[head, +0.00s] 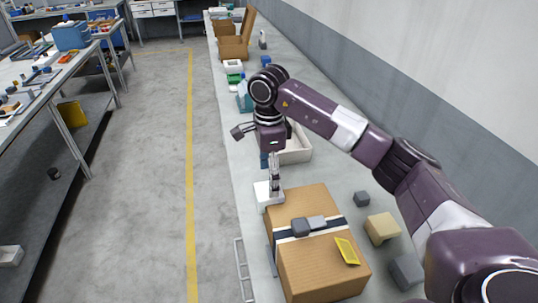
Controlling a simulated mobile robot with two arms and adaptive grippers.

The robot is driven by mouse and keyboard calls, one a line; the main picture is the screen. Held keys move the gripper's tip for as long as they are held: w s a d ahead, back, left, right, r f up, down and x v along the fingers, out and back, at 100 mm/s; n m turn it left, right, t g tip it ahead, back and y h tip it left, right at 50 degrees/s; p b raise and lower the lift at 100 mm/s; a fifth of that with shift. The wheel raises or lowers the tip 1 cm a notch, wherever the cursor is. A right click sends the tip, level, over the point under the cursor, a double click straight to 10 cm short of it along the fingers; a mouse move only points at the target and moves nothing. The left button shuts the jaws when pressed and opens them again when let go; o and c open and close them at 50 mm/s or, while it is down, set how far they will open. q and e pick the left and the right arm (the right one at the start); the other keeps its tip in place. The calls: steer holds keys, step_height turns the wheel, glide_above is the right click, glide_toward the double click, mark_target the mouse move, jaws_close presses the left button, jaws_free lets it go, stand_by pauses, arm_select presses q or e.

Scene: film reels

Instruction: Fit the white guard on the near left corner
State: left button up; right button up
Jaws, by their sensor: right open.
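A brown cardboard box (308,270) stands on the bench, with a dark and white band across its top. A white piece (263,197), which looks like the white guard, is by the box's far left corner, at the bench's left edge. My right gripper (274,192) points down at it with its fingers open. The fingertips overlap the white piece in the picture; I cannot tell whether they touch it. The box's near left corner is low in the picture and I see no white guard there. My left gripper is not in view.
Dark grey pieces (300,227) and a yellow piece (347,251) lie on the box top. A tan block (382,228) and grey blocks (361,198) stand right of it. A pale tray (297,152) is behind my right gripper. A metal rail (241,270) runs beside the bench's left edge.

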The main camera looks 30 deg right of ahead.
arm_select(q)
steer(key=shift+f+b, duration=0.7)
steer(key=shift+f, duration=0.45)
arm_select(e)
step_height(320, 180, up, 9)
steer(key=shift+r, duration=0.2)
